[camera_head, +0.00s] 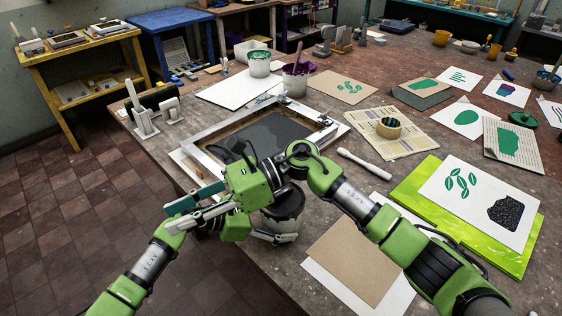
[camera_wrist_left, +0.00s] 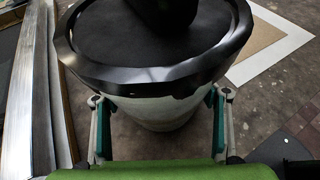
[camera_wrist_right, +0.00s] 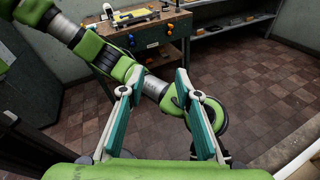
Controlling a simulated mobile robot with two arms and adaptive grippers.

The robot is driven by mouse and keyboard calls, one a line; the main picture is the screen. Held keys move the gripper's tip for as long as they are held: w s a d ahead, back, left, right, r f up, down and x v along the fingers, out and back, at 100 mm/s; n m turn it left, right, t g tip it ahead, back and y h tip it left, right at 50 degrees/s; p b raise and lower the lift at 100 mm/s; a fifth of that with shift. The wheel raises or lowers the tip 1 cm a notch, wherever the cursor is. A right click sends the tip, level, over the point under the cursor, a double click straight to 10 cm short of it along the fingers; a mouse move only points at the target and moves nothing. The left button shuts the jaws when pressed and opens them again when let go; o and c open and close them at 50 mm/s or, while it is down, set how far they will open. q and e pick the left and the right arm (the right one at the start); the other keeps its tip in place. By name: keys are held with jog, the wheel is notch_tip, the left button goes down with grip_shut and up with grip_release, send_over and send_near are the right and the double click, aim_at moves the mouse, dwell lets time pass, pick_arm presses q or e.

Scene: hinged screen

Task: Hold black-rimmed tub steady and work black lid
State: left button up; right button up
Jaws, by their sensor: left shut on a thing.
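The black-rimmed tub (camera_head: 287,221) stands at the near table edge, partly hidden behind my arms. In the left wrist view the pale tub (camera_wrist_left: 155,108) is upright, with a glossy dark rim. The black lid (camera_wrist_left: 110,40) appears as a matt dark disc within that rim, with a dark knob-like part on top cut off by the frame. I cannot tell how firmly it sits. My left gripper (camera_wrist_left: 160,104) is shut on the tub, one finger on each side below the rim. My right gripper (camera_wrist_right: 155,82) is open and empty, left of the tub in the head view (camera_head: 170,216).
A framed screen (camera_head: 262,135) lies just behind the tub. My right forearm crosses close over the tub. Floor (camera_head: 60,210) is open at left.

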jog(key=w+d+n+t+h, duration=0.3)
jog(key=w+d+n+h, duration=0.2)
jog(key=w+d+h, duration=0.2)
jog(key=r+n+t+h, duration=0.1)
jog(key=t+h, duration=0.2)
jog(key=h, duration=0.4)
send_over(281, 190)
notch_tip(281, 190, down, 7)
jog(key=shift+f, duration=0.1)
grip_shut()
